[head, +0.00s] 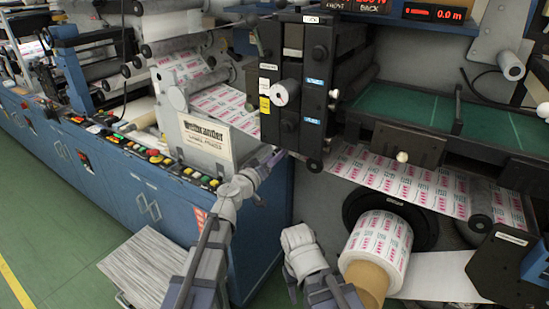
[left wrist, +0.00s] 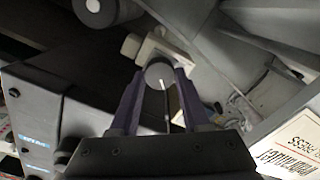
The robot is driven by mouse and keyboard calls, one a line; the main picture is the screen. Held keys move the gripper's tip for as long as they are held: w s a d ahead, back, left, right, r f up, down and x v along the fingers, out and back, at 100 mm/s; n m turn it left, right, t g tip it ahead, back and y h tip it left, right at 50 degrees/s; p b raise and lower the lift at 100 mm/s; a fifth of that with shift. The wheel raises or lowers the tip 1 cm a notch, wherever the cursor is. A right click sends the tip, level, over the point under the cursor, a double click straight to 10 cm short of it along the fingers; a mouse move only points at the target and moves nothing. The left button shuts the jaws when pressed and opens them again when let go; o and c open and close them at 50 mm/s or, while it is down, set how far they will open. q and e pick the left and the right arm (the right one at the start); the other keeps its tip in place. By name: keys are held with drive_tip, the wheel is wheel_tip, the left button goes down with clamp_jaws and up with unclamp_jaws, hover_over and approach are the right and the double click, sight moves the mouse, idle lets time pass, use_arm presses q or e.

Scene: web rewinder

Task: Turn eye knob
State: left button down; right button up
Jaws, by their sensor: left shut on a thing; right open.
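The eye knob (left wrist: 160,75) is a round grey knob with a white pointer line on its face, in the middle of the left wrist view. The two purple fingers of my left gripper (left wrist: 161,88) are shut on it, one on each side. The pointer line runs nearly up and down in that view, leaning slightly. In the head view my left gripper (head: 270,160) is beside the sign plate, below the black column, and the knob is hidden there. My right gripper (head: 298,238) is low in the middle, left of the printed roll, open and holding nothing that I can see.
A sign plate (head: 206,138) stands left of my left gripper. A black column (head: 290,130) with a light round knob (head: 285,92) rises above it. The printed roll (head: 380,240) is right of my right gripper. A button panel (head: 150,155) tops the blue cabinet (head: 110,180).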

use_arm(q)
drive_tip(key=n, duration=0.4)
drive_tip(key=shift+n, duration=0.7)
drive_tip(key=shift+c, duration=1.9)
unclamp_jaws()
drive_tip(key=v, duration=0.7)
drive_tip(key=shift+s+a, duration=0.25)
drive_tip(key=shift+s, duration=0.05)
drive_tip(key=shift+f, duration=0.1)
